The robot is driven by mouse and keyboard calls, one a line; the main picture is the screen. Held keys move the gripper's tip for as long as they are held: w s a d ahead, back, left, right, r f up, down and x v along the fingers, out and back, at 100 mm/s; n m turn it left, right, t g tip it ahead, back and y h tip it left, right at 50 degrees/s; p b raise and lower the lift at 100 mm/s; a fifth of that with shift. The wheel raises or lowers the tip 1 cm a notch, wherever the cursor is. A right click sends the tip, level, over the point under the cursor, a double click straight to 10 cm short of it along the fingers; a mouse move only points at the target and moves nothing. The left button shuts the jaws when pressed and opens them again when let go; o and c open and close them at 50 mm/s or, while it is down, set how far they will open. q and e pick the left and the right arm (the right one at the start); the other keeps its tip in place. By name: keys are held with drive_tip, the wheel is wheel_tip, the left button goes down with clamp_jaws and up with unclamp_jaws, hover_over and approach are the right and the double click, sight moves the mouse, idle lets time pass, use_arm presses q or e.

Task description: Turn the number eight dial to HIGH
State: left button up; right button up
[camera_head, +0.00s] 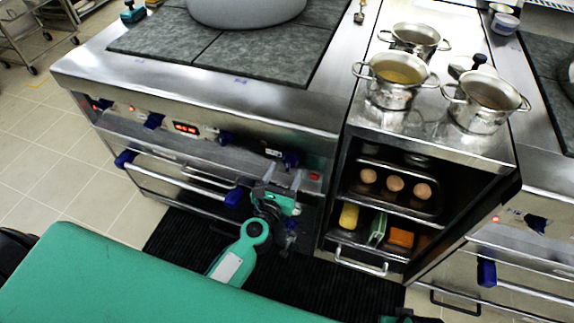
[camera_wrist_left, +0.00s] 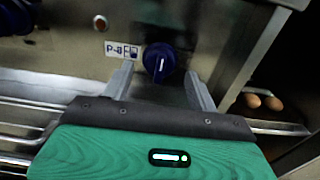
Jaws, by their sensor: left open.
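The number eight dial (camera_wrist_left: 159,61) is a dark blue knob on the steel front panel, with a white pointer line that stands nearly upright. A "P-8" label (camera_wrist_left: 121,50) is just left of it. In the head view the dial (camera_head: 291,159) is at the right end of the range's panel. My left gripper (camera_head: 283,175) is open in front of and slightly below it. In the left wrist view its two fingers stand left and right of the dial's lower part; I cannot tell whether they touch it. No fingers of my right gripper show.
Other blue knobs (camera_head: 154,121) and a red display (camera_head: 186,128) are along the panel. The oven handle (camera_head: 180,172) runs below. Several steel pots (camera_head: 394,76) stand on the counter at right, above an open shelf with eggs (camera_head: 394,184). A large grey pot (camera_head: 245,10) is on the cooktop.

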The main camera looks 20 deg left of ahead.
use_arm(q)
drive_tip(key=shift+w, duration=1.25)
use_arm(e)
drive_tip(key=shift+f, duration=0.3)
use_arm(q)
drive_tip(key=c, duration=1)
